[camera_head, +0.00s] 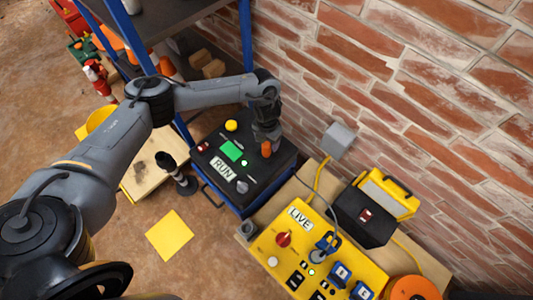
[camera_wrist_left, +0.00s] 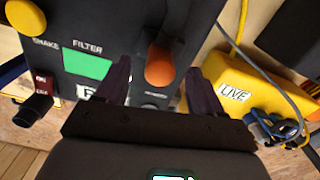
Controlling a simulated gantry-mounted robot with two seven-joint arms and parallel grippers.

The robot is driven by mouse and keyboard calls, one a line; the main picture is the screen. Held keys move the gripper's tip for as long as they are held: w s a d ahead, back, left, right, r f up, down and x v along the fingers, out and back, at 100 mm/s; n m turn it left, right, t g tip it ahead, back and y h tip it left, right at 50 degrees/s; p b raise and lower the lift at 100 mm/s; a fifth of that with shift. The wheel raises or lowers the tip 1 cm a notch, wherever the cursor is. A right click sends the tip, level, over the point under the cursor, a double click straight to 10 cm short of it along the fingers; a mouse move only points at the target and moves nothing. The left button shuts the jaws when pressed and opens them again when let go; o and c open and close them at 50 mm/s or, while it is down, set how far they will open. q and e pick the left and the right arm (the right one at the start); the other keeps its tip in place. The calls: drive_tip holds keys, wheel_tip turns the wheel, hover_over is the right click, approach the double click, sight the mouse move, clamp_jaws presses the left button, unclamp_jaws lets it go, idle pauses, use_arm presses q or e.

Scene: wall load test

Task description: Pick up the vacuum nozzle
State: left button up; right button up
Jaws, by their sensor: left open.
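A black control box (camera_head: 225,165) with a green panel and a RUN label stands by the wall. An orange-topped part (camera_head: 266,149) rises from its top; it also shows in the wrist view (camera_wrist_left: 158,66). My left gripper (camera_head: 267,138) is over this part. In the wrist view its open fingers (camera_wrist_left: 155,82) lie on either side of the orange part, and a gap shows at each side. A black upright piece with a round base (camera_head: 176,172) stands left of the box. I cannot tell which of these is the vacuum nozzle. My right gripper is not in view.
A yellow LIVE panel (camera_head: 310,262) with a cable and blue plugs lies right of the box. A yellow-and-black case (camera_head: 385,195) is against the brick wall. A blue-post shelf (camera_head: 160,20) stands behind. A yellow sheet (camera_head: 170,235) lies on open floor.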

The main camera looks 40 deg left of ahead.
sight(267, 144)
use_arm(q)
wheel_tip(267, 144, down, 3)
drive_tip(key=shift+s+f+b, duration=0.1)
drive_tip(key=shift+s+b, duration=0.05)
drive_tip(key=shift+b, duration=0.6)
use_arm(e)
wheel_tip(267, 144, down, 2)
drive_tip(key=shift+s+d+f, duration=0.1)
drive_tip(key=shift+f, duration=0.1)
use_arm(q)
drive_tip(key=shift+c, duration=0.4)
clamp_jaws()
